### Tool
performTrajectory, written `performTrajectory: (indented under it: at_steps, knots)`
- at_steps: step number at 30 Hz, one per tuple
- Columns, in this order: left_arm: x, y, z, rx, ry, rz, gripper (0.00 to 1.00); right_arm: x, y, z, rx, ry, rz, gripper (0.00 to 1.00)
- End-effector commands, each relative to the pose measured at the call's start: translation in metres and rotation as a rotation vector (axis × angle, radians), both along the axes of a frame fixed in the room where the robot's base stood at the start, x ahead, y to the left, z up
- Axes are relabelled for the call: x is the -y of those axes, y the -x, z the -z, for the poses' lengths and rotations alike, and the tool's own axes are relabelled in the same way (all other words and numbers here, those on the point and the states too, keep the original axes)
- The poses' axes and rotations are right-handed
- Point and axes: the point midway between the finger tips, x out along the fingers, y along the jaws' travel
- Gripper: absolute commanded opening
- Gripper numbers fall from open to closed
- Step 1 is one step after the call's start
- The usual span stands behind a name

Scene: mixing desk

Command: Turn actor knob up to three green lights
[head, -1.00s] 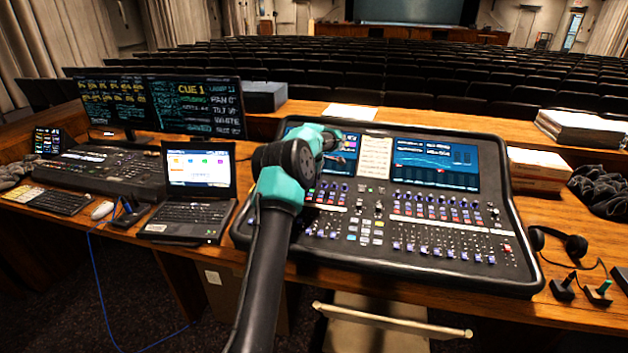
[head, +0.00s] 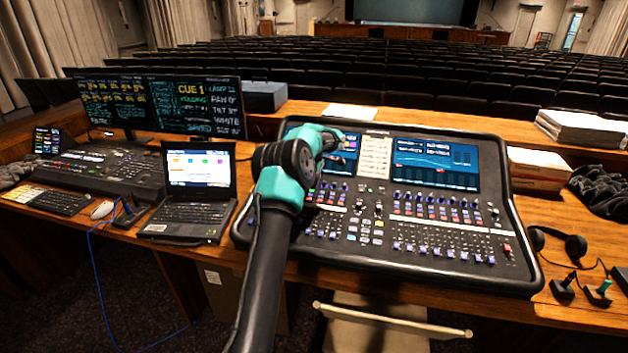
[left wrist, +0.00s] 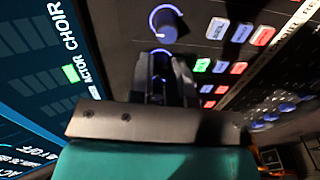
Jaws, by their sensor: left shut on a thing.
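The mixing desk (head: 420,215) fills the middle of the table. My left gripper (head: 330,141) reaches over its upper left part, beside the left screen. In the left wrist view its fingers (left wrist: 162,82) are shut on a dark knob (left wrist: 160,60) with a blue-lit ring, mostly hidden between them. Another blue-ringed knob (left wrist: 165,22) stands free above it. The desk screen (left wrist: 40,70) carries the words "CHOIR" and, partly readable, "ACTOR". The gripper may hide more lights. My right gripper is out of view.
Lit green, white and red buttons (left wrist: 240,33) sit beside the knobs. A laptop (head: 195,190) and a lighting console (head: 105,172) stand on the left. Headphones (head: 560,242) and a paper stack (head: 582,128) lie on the right.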

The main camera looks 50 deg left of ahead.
Motion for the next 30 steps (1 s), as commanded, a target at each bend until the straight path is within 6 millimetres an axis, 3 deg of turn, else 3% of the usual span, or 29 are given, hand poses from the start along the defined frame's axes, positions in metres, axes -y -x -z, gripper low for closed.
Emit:
performTrajectory:
  at_steps: [30]
  knots:
    - [0.0003,-0.0007,-0.0005,-0.029,-0.044,0.503,0.0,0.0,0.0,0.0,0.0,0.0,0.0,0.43]
